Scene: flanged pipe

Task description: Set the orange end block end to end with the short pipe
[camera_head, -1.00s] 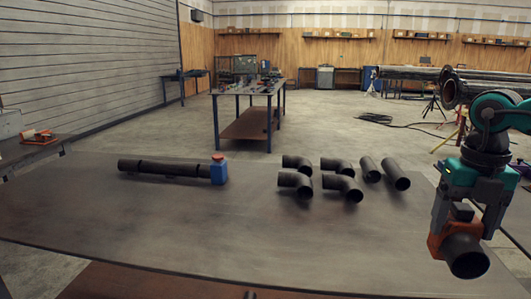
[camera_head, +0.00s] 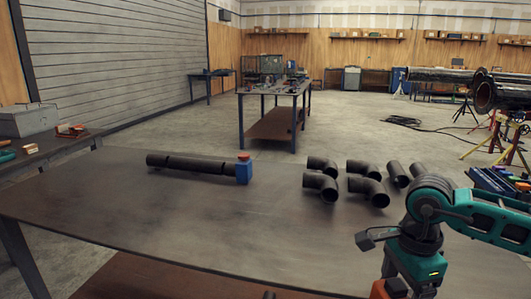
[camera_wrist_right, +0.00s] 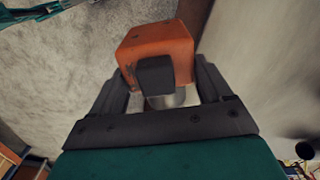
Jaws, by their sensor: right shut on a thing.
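The orange end block (camera_wrist_right: 155,42) sits between the dark fingers of my right gripper (camera_wrist_right: 160,88) in the right wrist view. My right gripper is shut on it, with a dark square knob towards me. In the head view only part of the orange block (camera_head: 390,288) shows at the bottom edge, below my teal arm. A dark straight pipe run (camera_head: 195,165) lies on the table at left, with a blue block (camera_head: 244,172) at its right end. I cannot tell which is the task's short pipe. My left gripper is out of view.
The grey table (camera_head: 130,210) has free room at its front and middle. Several dark elbow pipes (camera_head: 320,186) stand close together right of the blue block. A side bench (camera_head: 45,145) with a grey box is at far left. Another workbench (camera_head: 275,92) stands behind.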

